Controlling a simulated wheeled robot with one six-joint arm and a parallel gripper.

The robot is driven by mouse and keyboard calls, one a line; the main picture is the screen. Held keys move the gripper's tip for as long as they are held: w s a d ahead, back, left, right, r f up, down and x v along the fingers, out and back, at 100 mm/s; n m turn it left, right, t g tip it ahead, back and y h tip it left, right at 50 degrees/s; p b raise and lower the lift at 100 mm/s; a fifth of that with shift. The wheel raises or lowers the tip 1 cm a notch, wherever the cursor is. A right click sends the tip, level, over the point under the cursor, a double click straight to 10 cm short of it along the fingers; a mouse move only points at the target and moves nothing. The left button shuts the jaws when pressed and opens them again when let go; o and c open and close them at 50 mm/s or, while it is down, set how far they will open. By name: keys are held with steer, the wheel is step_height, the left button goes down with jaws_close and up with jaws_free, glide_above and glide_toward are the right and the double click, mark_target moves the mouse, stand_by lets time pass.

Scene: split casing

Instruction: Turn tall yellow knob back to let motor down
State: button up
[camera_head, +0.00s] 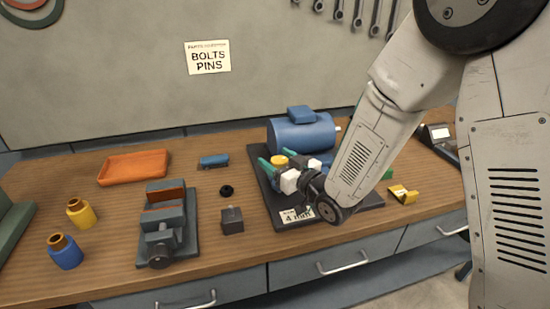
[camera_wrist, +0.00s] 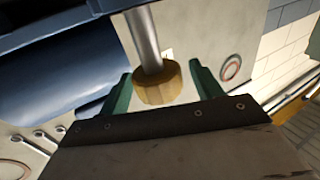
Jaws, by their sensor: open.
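The blue motor (camera_head: 303,134) sits at the back of a dark base plate (camera_head: 361,204) on the bench. It shows as a dark blue cylinder at the left in the wrist view (camera_wrist: 50,75). A yellow knob (camera_head: 280,160) is in front of the motor, partly hidden by my gripper. In the wrist view, the yellow knob (camera_wrist: 157,88) lies on a grey shaft, between my gripper's two green fingers (camera_wrist: 160,75). My gripper is open, with visible space on both sides of the knob. In the head view, my gripper (camera_head: 273,169) is low over the plate.
A grey vise (camera_head: 167,222), black ring (camera_head: 226,191) and dark block (camera_head: 232,220) stand left of the plate. An orange tray (camera_head: 134,167) and small blue part (camera_head: 214,161) lie behind. A yellow bracket (camera_head: 403,194) is at right. Bare bench shows between them.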

steer(key=shift+w+a, duration=0.4)
steer(key=shift+w, duration=0.15)
steer(key=c, duration=1)
